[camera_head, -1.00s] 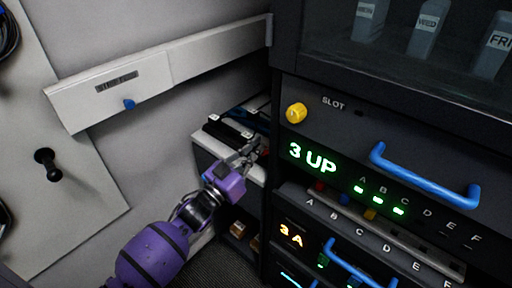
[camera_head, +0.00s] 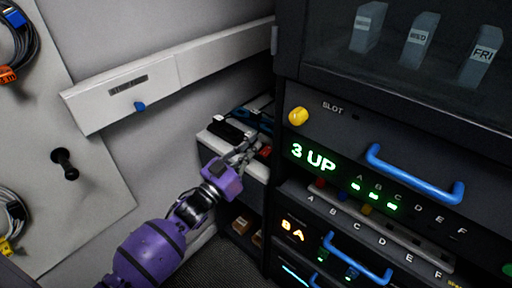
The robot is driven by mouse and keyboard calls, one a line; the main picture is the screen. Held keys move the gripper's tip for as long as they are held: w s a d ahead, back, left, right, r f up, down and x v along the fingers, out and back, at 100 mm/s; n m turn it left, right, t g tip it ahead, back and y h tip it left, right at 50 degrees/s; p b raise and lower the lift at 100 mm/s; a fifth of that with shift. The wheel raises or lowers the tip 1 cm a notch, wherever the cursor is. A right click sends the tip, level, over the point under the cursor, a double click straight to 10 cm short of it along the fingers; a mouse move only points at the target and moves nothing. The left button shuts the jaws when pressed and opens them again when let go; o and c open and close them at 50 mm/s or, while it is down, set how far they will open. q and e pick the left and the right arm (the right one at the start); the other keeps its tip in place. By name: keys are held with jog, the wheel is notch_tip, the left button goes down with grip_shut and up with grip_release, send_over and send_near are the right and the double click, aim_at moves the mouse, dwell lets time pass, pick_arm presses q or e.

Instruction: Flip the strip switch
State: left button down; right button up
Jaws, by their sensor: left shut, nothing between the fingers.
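A small red part (camera_head: 265,151), which looks like the strip's switch, shows on the pale shelf top (camera_head: 257,172) beside the dark cabinet. The strip's body is too small and covered to make out clearly. My left gripper (camera_head: 250,146) is shut and empty. Its fingertips are over the shelf top, just left of the red part; I cannot tell whether they touch it. The gripper's fingers and purple body hide part of the shelf top. My right gripper is not in view.
A black box-like thing (camera_head: 227,131) and blue cables (camera_head: 247,116) lie behind my gripper. The cabinet has a yellow knob (camera_head: 299,116), a blue handle (camera_head: 415,178) and a green "3 UP" display (camera_head: 313,157). A white wall rail (camera_head: 130,93) runs above.

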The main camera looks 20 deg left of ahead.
pick_arm(q)
jog(key=s+a+f+b, duration=0.1)
jog(key=s+a+f, duration=0.1)
jog(key=s+f, duration=0.2)
jog(key=shift+d+v, duration=0.25)
jog(key=shift+v, duration=0.9)
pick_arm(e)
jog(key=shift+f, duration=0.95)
pick_arm(q)
jog(key=shift+s, duration=0.15)
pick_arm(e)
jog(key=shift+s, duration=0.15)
